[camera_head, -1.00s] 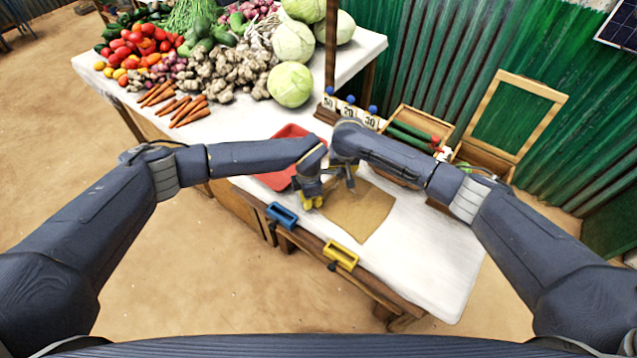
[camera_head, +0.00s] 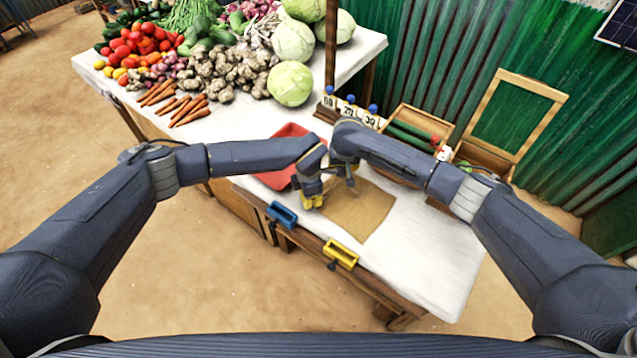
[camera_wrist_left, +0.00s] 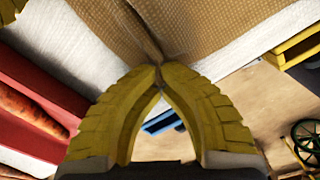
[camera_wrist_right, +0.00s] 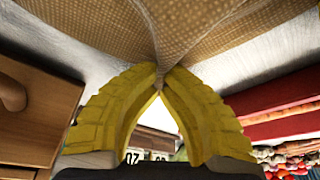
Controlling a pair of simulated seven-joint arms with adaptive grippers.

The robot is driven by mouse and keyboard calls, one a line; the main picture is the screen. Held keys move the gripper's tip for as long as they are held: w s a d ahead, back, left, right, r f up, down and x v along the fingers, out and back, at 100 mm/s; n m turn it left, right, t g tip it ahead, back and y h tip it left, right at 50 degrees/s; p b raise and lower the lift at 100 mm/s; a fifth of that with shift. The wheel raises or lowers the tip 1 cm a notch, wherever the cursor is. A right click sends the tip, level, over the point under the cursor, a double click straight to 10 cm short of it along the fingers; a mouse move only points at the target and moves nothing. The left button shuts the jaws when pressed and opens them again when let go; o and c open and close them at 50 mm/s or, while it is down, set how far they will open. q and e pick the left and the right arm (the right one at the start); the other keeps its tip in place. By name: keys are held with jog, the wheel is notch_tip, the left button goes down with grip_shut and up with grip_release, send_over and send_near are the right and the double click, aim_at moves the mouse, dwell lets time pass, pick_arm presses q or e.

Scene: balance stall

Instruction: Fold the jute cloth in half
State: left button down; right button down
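The brown jute cloth (camera_head: 361,212) lies on the white-covered table, its left side partly hidden by my grippers in the head view. My left gripper (camera_wrist_left: 159,70) is shut on an edge or corner of the cloth, which gathers in creases at the fingertips in the left wrist view (camera_wrist_left: 205,20). My right gripper (camera_wrist_right: 160,76) is also shut on the cloth; folds converge at its tips in the right wrist view (camera_wrist_right: 190,25). In the head view both grippers are close together at the cloth's left side, left one nearer the front edge.
A red tray (camera_head: 274,179) stands left of the grippers. Blue (camera_head: 282,215) and yellow (camera_head: 341,254) holders sit on the front edge. Number cards (camera_head: 349,110), a wooden box (camera_head: 414,130) and a green-panelled frame (camera_head: 515,112) stand behind. The white tabletop (camera_head: 440,255) is clear at right.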

pick_arm(q)
jog(key=p, duration=0.3)
jog(key=shift+s+f, duration=0.1)
pick_arm(e)
jog(key=shift+s+d+f, duration=0.1)
jog(key=shift+s+f, duration=0.1)
jog(key=shift+f, duration=0.1)
pick_arm(q)
jog(key=c, duration=2.1)
grip_release()
jog(key=o, duration=0.5)
jog(key=o, duration=1.3)
jog(key=shift+s+a+f, duration=0.1)
jog(key=shift+b, duration=0.3)
